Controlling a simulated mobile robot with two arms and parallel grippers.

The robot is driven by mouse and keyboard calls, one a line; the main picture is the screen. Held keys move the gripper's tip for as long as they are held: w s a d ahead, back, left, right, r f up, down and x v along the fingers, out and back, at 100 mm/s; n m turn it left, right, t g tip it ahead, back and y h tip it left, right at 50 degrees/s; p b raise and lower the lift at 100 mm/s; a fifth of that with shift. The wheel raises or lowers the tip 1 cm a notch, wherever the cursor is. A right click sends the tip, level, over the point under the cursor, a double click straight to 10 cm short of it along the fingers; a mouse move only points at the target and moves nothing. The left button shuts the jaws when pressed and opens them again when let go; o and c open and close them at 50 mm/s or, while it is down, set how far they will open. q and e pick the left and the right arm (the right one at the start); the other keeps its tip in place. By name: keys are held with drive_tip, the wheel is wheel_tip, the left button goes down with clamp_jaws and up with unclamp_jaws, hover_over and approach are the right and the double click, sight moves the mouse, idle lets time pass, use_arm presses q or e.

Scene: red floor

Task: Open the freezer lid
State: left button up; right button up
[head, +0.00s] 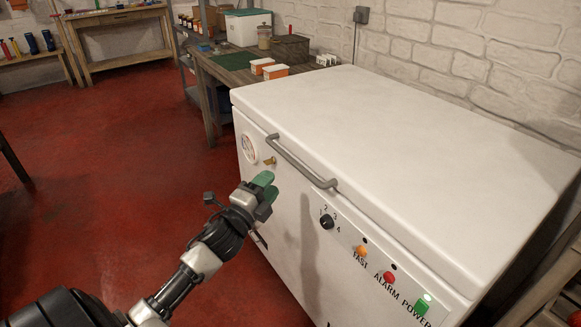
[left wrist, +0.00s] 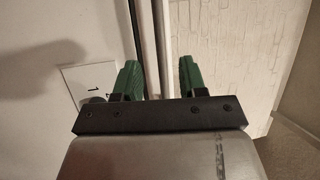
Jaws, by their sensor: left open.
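The white chest freezer (head: 290,235) stands at the right in the head view. Its lid (head: 400,130) is down and closed. A grey bar handle (head: 300,163) runs along the lid's front edge. My left gripper (head: 266,186), with green fingers, is open and empty in front of the freezer's front face, below and left of the handle. In the left wrist view the open fingers (left wrist: 157,80) point toward dark and grey upright bands, probably the lid seam and handle. I cannot tell whether the fingers touch anything. My right gripper is not in view.
The freezer front carries a round gauge (head: 248,149), a small brass key (head: 270,161), a black dial (head: 327,221) and coloured lights. A workbench (head: 235,75) with tubs and boxes stands behind left. White brick wall is behind the freezer. Red floor (head: 120,180) at left is clear.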

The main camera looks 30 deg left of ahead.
sight(290, 157)
use_arm(q)
drive_tip(key=w, duration=0.3)
drive_tip(key=w+r, duration=0.1)
drive_tip(key=w, duration=0.5)
drive_tip(key=shift+w+r, duration=0.35)
drive_tip(key=shift+w, duration=0.05)
clamp_jaws()
